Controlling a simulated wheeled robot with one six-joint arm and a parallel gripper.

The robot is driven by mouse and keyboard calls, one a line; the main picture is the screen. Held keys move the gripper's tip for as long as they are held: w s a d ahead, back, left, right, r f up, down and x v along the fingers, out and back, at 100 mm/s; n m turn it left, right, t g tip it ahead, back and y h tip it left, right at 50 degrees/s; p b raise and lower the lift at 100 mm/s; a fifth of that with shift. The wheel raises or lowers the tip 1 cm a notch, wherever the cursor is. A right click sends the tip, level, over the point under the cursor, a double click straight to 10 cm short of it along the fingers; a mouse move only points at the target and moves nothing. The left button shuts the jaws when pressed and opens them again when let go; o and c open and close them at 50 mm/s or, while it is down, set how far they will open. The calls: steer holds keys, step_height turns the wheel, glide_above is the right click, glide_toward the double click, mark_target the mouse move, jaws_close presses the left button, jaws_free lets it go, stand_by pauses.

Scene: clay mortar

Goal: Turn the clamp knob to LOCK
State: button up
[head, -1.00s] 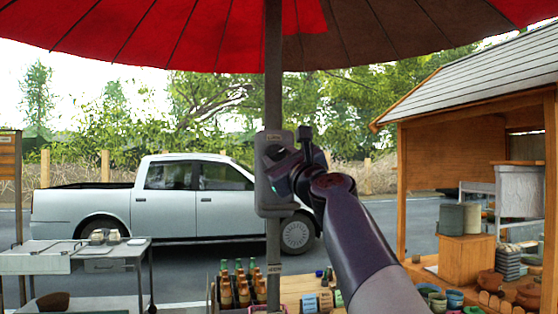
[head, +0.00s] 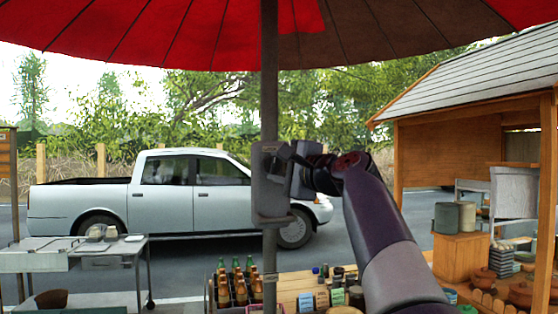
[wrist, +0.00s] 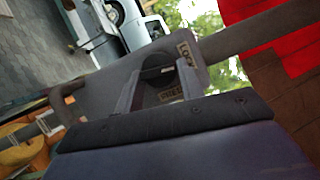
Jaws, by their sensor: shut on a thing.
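The clamp's grey plate (head: 268,205) sits on the umbrella pole (head: 269,90); it also shows in the wrist view (wrist: 110,85). The wrist view shows a LOCK label (wrist: 186,53) near the plate's end and a FREE label (wrist: 172,93) close to my gripper. The dark clamp knob (wrist: 156,66) lies between my fingers. My gripper (wrist: 157,82) is shut on it. In the head view my gripper (head: 286,170) reaches the plate from the right and hides most of the knob. Which label the knob points to cannot be told.
A red umbrella canopy (head: 150,35) hangs overhead. Below are a crate of bottles (head: 238,288) and a counter with small jars (head: 325,290). A metal cart (head: 75,255) stands left, a wooden stall (head: 450,170) right. A white pickup (head: 165,205) is parked behind.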

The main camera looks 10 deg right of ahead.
steer(key=shift+r+n+g+p, duration=0.15)
steer(key=shift+n+g+p, duration=0.25)
steer(key=shift+n, duration=0.4)
steer(key=o, duration=1)
steer(key=b+v, duration=0.3)
steer(key=v, duration=0.7)
steer(key=shift+s+b, duration=0.3)
steer(key=shift+s, duration=0.1)
